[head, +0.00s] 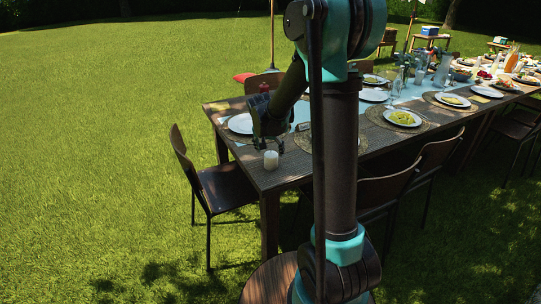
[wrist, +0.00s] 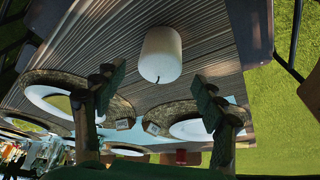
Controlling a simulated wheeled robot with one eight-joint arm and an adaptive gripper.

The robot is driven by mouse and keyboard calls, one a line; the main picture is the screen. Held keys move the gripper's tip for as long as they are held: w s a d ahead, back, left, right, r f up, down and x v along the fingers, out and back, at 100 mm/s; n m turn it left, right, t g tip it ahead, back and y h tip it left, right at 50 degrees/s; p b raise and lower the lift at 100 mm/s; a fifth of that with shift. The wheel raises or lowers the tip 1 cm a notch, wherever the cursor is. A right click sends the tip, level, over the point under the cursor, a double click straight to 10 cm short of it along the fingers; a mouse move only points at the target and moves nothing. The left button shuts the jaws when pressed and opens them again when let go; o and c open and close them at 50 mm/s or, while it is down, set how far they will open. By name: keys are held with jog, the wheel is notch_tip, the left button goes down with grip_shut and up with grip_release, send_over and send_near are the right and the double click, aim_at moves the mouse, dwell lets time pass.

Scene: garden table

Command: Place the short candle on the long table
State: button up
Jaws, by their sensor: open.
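The short candle (head: 271,160) is a white cylinder that stands upright on the near left corner of the long table (head: 273,181). In the wrist view the candle (wrist: 161,54) is beyond the fingertips, on the dark slatted tabletop (wrist: 95,45). My gripper (head: 268,142) is just above and behind the candle in the head view. In the wrist view its two fingers (wrist: 158,88) are wide apart with nothing between them, and the candle appears clear of both.
Plates on woven mats, such as a white plate (head: 240,124) and one with food (head: 402,118), line the table. A dark chair (head: 215,185) stands at the left end. Another chair (head: 388,190) is at the near side. Open grass (head: 90,150) lies to the left.

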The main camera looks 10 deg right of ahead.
jog(key=v, duration=0.7)
jog(key=s+d+f+n, duration=0.1)
jog(key=s+d+f, duration=0.1)
jog(key=s, duration=0.7)
jog(key=s+d+f+n+y, duration=0.1)
jog(key=s+f, duration=0.3)
jog(key=s, duration=0.4)
jog(key=s+d+f+n+y, duration=0.1)
jog(key=s+d+f+n, duration=0.2)
jog(key=s, duration=0.6)
jog(key=shift+s, duration=0.3)
